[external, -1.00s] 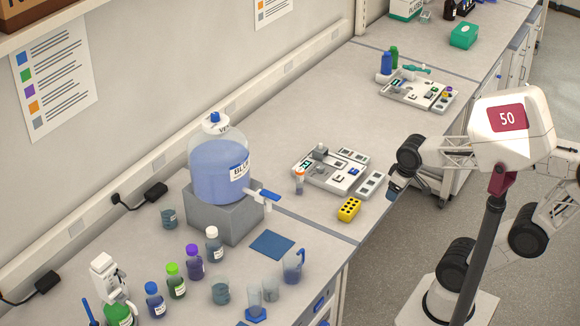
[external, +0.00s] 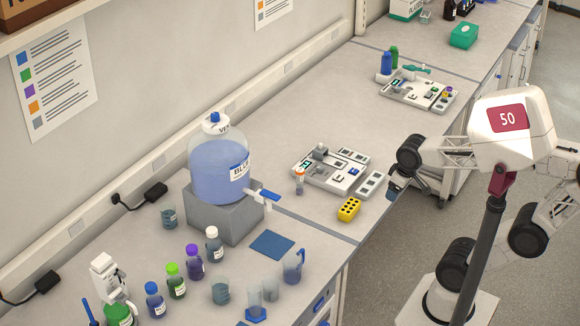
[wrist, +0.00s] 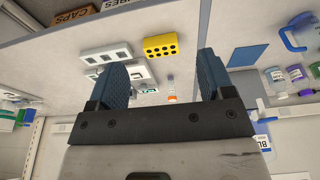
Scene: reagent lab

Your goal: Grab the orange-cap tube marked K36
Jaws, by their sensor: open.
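The orange-capped tube (external: 299,182) stands upright on the bench beside the left edge of a white instrument tray (external: 318,180). In the wrist view the tube (wrist: 171,90) shows between and beyond my fingers, its orange cap toward the bottom of the picture. Its marking is too small to read. My gripper (external: 394,188) is near the bench's front edge, to the right of the tube and well apart from it. In the wrist view my gripper (wrist: 158,80) has its two blue fingers spread wide with nothing between them.
A yellow perforated rack (external: 349,208) stands on the bench in front of the tray. A large blue-liquid carboy (external: 215,170) on a grey block is left of the tube.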

